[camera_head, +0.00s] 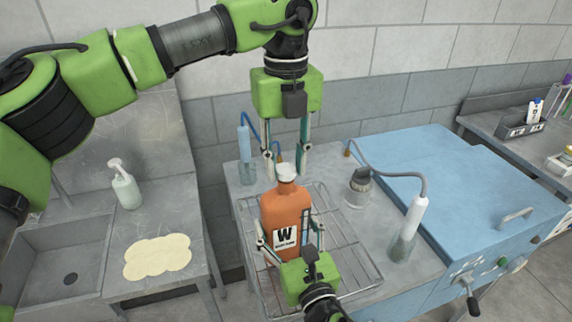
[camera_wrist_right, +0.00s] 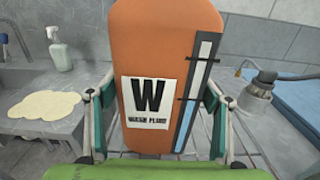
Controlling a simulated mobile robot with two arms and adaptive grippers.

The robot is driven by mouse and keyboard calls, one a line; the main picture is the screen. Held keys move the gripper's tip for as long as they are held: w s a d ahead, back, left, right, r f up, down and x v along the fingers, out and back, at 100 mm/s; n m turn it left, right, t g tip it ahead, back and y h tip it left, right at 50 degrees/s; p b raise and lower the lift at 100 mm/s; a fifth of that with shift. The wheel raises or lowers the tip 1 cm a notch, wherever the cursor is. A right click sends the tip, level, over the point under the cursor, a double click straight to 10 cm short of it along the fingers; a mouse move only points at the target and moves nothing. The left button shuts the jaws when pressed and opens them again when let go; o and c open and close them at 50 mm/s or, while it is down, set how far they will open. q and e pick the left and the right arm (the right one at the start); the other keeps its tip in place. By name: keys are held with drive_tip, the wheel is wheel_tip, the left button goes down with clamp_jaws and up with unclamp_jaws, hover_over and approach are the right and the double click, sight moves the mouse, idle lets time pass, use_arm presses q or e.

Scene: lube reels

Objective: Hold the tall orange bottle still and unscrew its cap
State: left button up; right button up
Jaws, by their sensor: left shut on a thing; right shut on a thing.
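The tall orange bottle (camera_head: 283,212) stands upright on a wire rack, with a "W" wash fluid label on its front. It also fills the middle of the right wrist view (camera_wrist_right: 168,50), where its top is cut off. My left gripper (camera_head: 286,166) comes down from above and is shut on the cap, one finger on each side. My right gripper (camera_head: 289,240) reaches in from the front, low on the bottle, and is shut on the bottle's body; its fingers flank the label in the right wrist view (camera_wrist_right: 160,105).
The wire rack (camera_head: 352,262) lies on a grey counter. A grey brush-like item (camera_head: 358,186) and a hose with a white handle (camera_head: 413,218) stand to the right, beside a blue machine (camera_head: 460,200). A soap dispenser (camera_head: 126,190), cream cloth (camera_head: 157,257) and sink (camera_head: 65,265) are left.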

sight(286, 168)
use_arm(q)
drive_tip(key=shift+r, duration=0.1)
drive_tip(key=shift+r, duration=2)
use_arm(e)
drive_tip(key=o, duration=2.3)
